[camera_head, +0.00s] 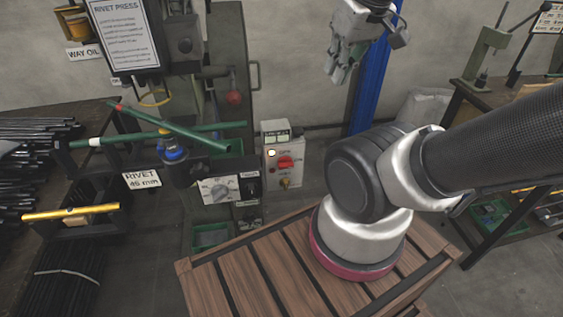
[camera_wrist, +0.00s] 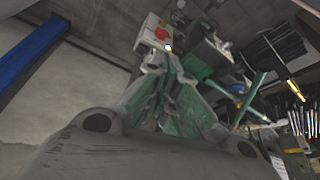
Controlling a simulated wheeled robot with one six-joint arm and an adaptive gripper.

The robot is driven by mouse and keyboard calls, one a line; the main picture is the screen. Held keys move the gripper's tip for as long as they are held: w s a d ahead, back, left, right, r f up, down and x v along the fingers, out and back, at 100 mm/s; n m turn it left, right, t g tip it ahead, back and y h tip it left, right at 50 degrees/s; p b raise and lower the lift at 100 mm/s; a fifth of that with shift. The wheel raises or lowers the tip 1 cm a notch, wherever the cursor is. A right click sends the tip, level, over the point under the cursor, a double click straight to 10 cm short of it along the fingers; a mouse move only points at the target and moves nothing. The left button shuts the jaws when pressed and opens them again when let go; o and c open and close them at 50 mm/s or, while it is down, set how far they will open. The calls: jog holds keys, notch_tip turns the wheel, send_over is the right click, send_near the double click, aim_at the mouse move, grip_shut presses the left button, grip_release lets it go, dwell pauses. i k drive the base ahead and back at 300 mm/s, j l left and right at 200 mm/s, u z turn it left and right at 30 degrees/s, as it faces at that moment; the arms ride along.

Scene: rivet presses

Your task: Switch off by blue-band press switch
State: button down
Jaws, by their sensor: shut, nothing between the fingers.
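A grey switch box (camera_head: 284,172) with a red knob (camera_head: 285,162) stands beside the rivet press (camera_head: 183,45) on the left. A pale lamp (camera_head: 271,153) at the box's upper left looks lit. The press has a blue band (camera_head: 173,154) low on its tool. My gripper (camera_head: 334,74) is shut and empty, in the air above and to the right of the box, apart from it. In the wrist view the red knob (camera_wrist: 161,33) shows just beyond my fingertips (camera_wrist: 166,72). The knob's exact setting is too small to read.
A panel with a grey dial (camera_head: 219,189) is left of the box. Green bars (camera_head: 165,130) cross the press front. A blue post (camera_head: 376,75) stands behind my gripper. A slatted wooden surface (camera_head: 235,280) is in front. Another press (camera_head: 485,55) stands at right.

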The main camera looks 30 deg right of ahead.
aim_at(285, 162)
jog(key=k+l, duration=0.3)
jog(key=k, duration=0.2)
jog(key=k+l, duration=0.35)
jog(key=k, duration=0.1)
